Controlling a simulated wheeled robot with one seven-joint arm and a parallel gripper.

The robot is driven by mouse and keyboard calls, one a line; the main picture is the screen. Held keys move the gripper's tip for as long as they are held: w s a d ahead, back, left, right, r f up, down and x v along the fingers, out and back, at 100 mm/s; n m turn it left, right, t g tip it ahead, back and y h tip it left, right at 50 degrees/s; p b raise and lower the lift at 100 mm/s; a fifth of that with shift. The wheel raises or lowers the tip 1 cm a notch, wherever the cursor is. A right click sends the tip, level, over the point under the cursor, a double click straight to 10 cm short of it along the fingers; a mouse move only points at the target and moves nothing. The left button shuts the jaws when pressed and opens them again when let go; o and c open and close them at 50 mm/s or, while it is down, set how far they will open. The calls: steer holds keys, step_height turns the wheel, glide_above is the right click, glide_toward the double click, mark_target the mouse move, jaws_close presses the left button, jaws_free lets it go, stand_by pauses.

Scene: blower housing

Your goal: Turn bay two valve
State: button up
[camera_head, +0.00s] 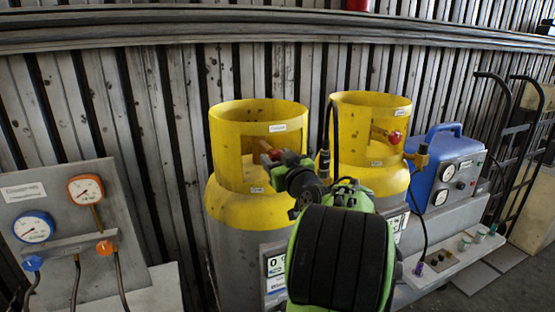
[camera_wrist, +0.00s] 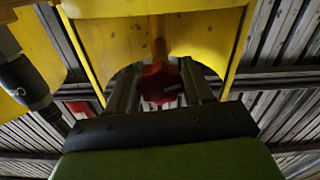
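Two grey cylinders with yellow collars stand side by side in the head view, the left one (camera_head: 232,190) and the right one (camera_head: 368,112). The left cylinder's red valve knob (camera_head: 274,155) shows inside its collar opening, partly covered by my gripper (camera_head: 283,162). The right cylinder's red valve knob (camera_head: 394,137) is clear of my gripper. In the wrist view, a red knob (camera_wrist: 158,84) on a brass stem sits between the two dark fingers of my gripper (camera_wrist: 160,94). Whether the fingers press on it is unclear. Which bay is which cannot be read.
A gauge panel (camera_head: 70,225) stands at the left. A blue case (camera_head: 447,170) with gauges and a hand truck (camera_head: 520,140) stand at the right. A black hose (camera_head: 325,130) rises between the cylinders. A ribbed wall (camera_head: 150,120) is close behind.

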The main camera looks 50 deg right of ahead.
steer(key=c, duration=0.5)
steer(key=shift+c, duration=0.2)
steer(key=shift+m, duration=0.4)
steer(key=m+b, duration=0.1)
steer(key=m, duration=0.8)
steer(key=m+p, duration=0.2)
steer(key=m, duration=0.4)
steer(key=shift+r+m, duration=0.1)
steer(key=shift+m, duration=0.3)
steer(key=m+p, duration=0.2)
steer(key=m, duration=0.2)
steer(key=shift+m, duration=0.4)
